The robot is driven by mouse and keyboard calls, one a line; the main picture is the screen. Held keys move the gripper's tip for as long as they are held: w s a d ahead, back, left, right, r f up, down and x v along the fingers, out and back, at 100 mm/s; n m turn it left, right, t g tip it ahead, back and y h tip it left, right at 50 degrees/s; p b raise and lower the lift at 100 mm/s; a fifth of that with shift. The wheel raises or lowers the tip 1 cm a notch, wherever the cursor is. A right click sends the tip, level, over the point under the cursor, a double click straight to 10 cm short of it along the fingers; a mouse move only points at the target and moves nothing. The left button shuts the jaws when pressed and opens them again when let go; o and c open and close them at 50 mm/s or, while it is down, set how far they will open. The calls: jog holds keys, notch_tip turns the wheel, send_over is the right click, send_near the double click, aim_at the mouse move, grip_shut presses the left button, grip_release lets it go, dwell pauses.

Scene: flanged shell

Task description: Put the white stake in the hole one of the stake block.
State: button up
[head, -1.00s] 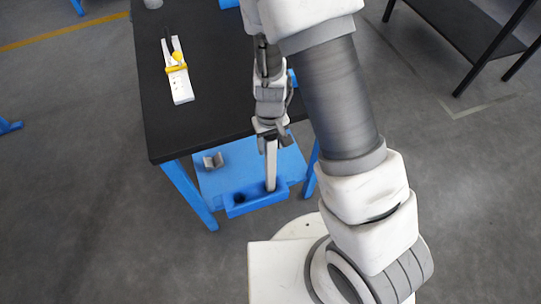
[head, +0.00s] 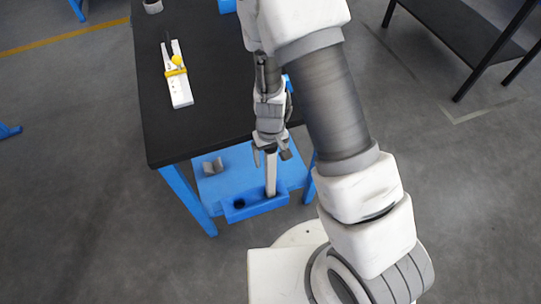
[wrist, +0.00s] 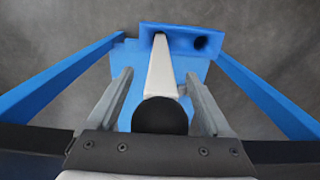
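The white stake (head: 271,174) stands upright, its lower end in the right-hand hole of the blue stake block (head: 257,209). The block's left hole (head: 239,204) is empty and dark. My gripper (head: 270,156) is above the block, its fingers spread on either side of the stake's upper part. In the wrist view the stake (wrist: 162,70) has a black round near end and runs between my open gripper fingers (wrist: 157,75), with gaps on both sides. The stake block (wrist: 182,32) is at the top, its other hole (wrist: 200,42) empty. The stake's lower tip is hidden in the block.
A grey bracket-like part (head: 213,166) lies on the shelf. A white fixture with a yellow clamp (head: 178,80) and a grey cup (head: 153,6) are on the table.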

notch_tip(320, 180, up, 12)
jog(key=p, duration=0.3)
jog(key=shift+r, duration=0.25)
jog(key=s+d+r+m+t, duration=0.1)
jog(key=s+d+r+t, duration=0.1)
jog(key=r, duration=0.7)
jog(key=s+d+r+m+t, duration=0.1)
jog(key=s+d+r, duration=0.4)
jog(key=r, duration=0.4)
jog(key=s+d+r+m+t, duration=0.1)
jog(key=s+d+r+t, duration=0.1)
jog(key=s+r, duration=0.3)
notch_tip(320, 180, up, 4)
jog(key=shift+s+d+r+t, duration=0.1)
jog(key=shift+s+d+t, duration=0.15)
jog(key=shift+d, duration=0.55)
jog(key=shift+r+p, duration=0.55)
jog(key=shift+p, duration=0.15)
